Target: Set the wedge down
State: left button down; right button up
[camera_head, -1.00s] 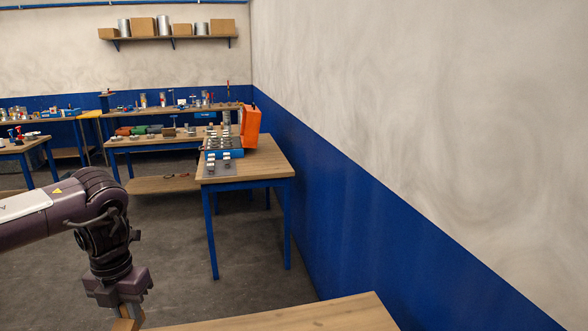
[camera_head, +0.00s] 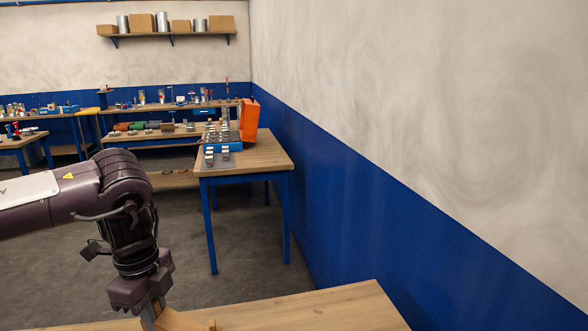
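My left gripper (camera_head: 150,314) comes in from the left and points down at the bottom of the view, over the near wooden table (camera_head: 310,310). A light wooden wedge (camera_head: 180,320) is at its fingers, and the gripper appears shut on it. The lower part of the wedge is cut off by the picture's bottom edge. I cannot tell whether the wedge touches the tabletop. My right gripper is not in view.
The visible right part of the near table is bare. Beyond it stands a blue-legged table (camera_head: 250,160) with an orange case (camera_head: 249,119) and small metal parts (camera_head: 217,150). A wall (camera_head: 400,230) runs along the right. More benches stand behind.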

aim_at(169, 330)
pick_arm(q)
jog(key=n, duration=0.1)
jog(key=s+d+n+b, duration=0.1)
jog(key=n, duration=0.2)
jog(key=shift+s+d+f+n, duration=0.15)
jog(key=shift+d+f+n, duration=0.15)
jog(key=shift+d+f, duration=0.1)
jog(key=n, duration=0.1)
jog(key=s+d+n+b, duration=0.1)
jog(key=n, duration=0.2)
jog(key=shift+s+d+f+b, duration=0.15)
jog(key=shift+d+f+b, duration=0.1)
jog(key=shift+b, duration=0.1)
jog(key=s+n, duration=0.1)
jog(key=n, duration=0.1)
jog(key=d+n+b, duration=0.1)
jog(key=n, duration=0.2)
jog(key=s+d+n+b, duration=0.1)
jog(key=n, duration=0.2)
jog(key=shift+s+f, duration=0.3)
jog(key=shift+f, duration=0.1)
